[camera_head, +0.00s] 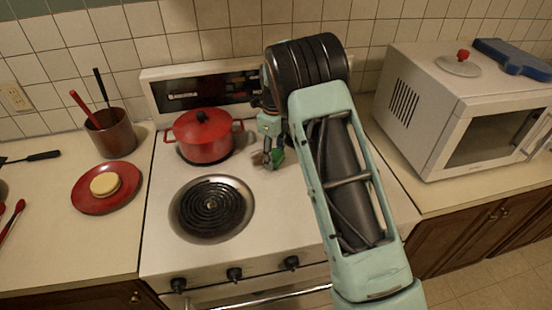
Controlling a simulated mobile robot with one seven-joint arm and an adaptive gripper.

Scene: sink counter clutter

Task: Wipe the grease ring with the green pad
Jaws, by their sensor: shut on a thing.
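My gripper (270,150) points down over the back right part of the white stove top (200,260), to the right of the red pot. It is shut on the green pad (277,157), of which only a small piece shows. The pad is low, at or near the stove surface; I cannot tell whether it touches. A small brownish patch shows beside the gripper's tip, too small to identify. I cannot make out the grease ring clearly; my arm and gripper cover much of that area.
A red lidded pot (203,136) stands at the back left of the stove, behind a bare coil burner (211,206). Left are a red plate (79,200) with a yellow round sponge-like thing (105,184) and a utensil crock (111,137). A microwave (420,115) stands right.

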